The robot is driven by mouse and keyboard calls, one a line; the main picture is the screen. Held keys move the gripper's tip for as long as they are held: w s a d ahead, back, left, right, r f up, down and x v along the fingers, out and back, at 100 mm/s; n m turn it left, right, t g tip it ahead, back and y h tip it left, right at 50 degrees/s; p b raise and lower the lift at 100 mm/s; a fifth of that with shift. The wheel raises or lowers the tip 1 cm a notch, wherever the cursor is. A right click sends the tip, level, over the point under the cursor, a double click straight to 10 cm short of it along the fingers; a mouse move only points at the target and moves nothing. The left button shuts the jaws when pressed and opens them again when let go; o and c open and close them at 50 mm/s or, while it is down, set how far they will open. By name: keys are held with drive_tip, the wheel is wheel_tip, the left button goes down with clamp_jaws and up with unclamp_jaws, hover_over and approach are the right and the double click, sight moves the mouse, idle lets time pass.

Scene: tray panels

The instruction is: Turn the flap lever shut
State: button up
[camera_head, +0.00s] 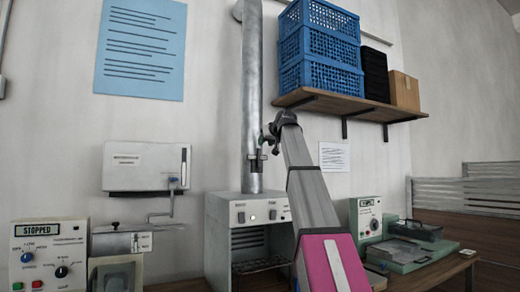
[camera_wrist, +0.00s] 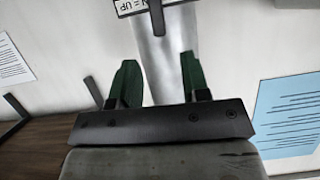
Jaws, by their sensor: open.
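The grey metal duct (camera_head: 252,100) rises from a white machine up the wall. It also shows in the wrist view (camera_wrist: 168,65), running behind my fingers. The flap lever (camera_wrist: 157,17) is a dark narrow bar at the top of the wrist view, in front of a white label on the duct. I cannot tell the lever apart from my gripper in the head view. My gripper (camera_wrist: 158,78) is open, with its two green fingers apart and nothing between them; the lever shows beyond their tips. In the head view my gripper (camera_head: 265,145) is beside the duct.
The white machine (camera_head: 225,215) stands below the duct. A wooden shelf (camera_head: 355,106) with blue crates (camera_head: 320,50) is above right of my arm. A wall box (camera_head: 145,166) hangs left of the duct. The wall between box and duct is clear.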

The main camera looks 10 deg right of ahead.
hover_over(259, 158)
wheel_tip(259, 158, down, 2)
drive_tip(key=shift+s+d+f, duration=0.15)
drive_tip(key=shift+s+d, duration=0.1)
drive_tip(key=shift+s, duration=0.15)
clamp_jaws()
